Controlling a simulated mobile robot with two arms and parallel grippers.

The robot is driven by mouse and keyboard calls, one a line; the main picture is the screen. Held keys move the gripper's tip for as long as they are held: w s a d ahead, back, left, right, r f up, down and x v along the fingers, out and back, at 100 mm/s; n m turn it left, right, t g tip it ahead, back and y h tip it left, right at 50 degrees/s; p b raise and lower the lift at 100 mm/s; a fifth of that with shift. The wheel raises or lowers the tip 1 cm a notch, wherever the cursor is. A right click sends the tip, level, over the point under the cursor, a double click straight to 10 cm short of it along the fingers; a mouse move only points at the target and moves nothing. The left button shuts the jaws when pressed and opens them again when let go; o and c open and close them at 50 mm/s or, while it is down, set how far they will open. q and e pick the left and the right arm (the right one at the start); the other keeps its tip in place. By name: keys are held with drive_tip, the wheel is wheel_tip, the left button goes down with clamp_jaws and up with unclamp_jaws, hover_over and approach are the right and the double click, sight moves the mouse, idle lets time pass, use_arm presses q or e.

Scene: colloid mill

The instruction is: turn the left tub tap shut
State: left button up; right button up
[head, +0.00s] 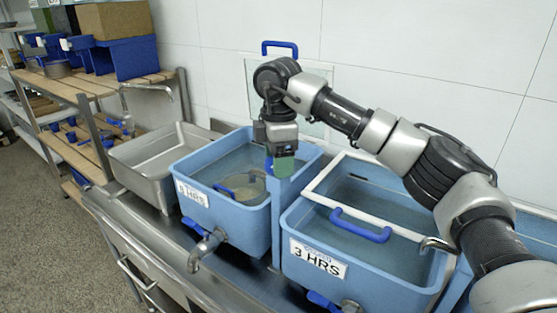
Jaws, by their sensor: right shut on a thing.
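The left tub (225,222) is light blue, with a white label on its front and liquid inside. Its metal tap (206,251) sticks out low on the front, with a blue lever (192,227) at its upper left. My left gripper is not in view.
A blue upright (276,225) stands between the left tub and the right tub (365,276), marked 3 HRS. A steel basin (150,180) is at the left. A blue-handled pan (245,188) sits in the left tub. Floor is clear at lower left.

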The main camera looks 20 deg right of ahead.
drive_tip(key=shift+d+r+m, duration=0.1)
drive_tip(key=shift+r+m, duration=0.15)
drive_tip(key=shift+m, duration=0.25)
drive_tip(key=o, duration=0.8)
drive_tip(key=shift+c, duration=0.2)
drive_tip(key=shift+o, duration=0.8)
drive_tip(key=shift+f, duration=0.15)
wheel_tip(320, 180, up, 11)
